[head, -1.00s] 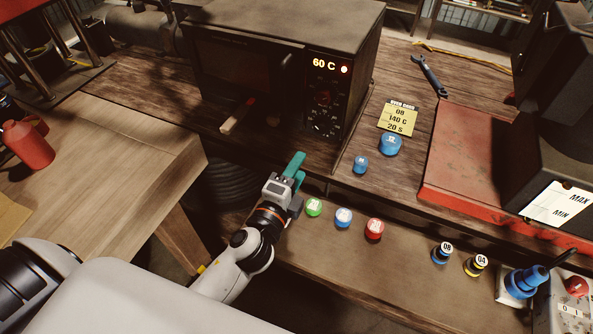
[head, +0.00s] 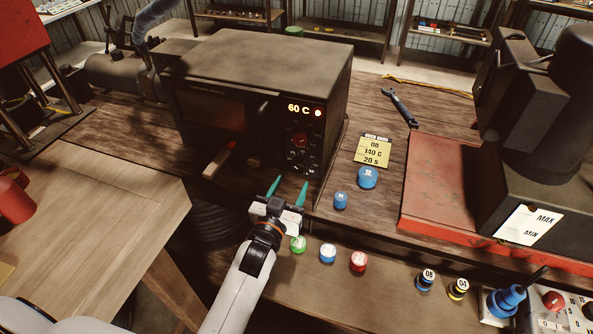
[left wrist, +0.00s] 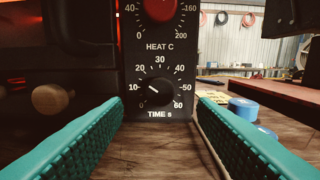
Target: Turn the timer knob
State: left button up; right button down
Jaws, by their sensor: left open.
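The black timer knob (left wrist: 155,91), labelled TIME s, sits low on the oven's front panel in the left wrist view. Its white mark points up and left, near the 10 to 20 part of the scale. The red heat knob (left wrist: 161,8) is above it, cut off by the top edge. My left gripper (head: 287,190) is open and empty, with teal fingers pointing at the panel. In the left wrist view its fingers (left wrist: 160,105) stand left and right of the timer knob, apart from it. The oven (head: 255,85) display reads 60 C. My right gripper is not in view.
A yellow card (head: 373,151) reads 08, 140 C, 20 s. Blue caps (head: 367,178) stand right of the oven. Green, blue and red caps (head: 358,262) line the lower shelf beside my left gripper. A round wooden knob (left wrist: 50,98) shows left of the panel.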

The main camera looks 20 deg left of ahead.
aim_at(299, 170)
pick_arm(q)
jog(key=w, duration=0.5)
jog(key=shift+p, duration=0.3)
jog(key=c, duration=1)
jog(key=shift+o, duration=0.2)
jog(key=o, duration=1)
jog(key=shift+c, duration=0.2)
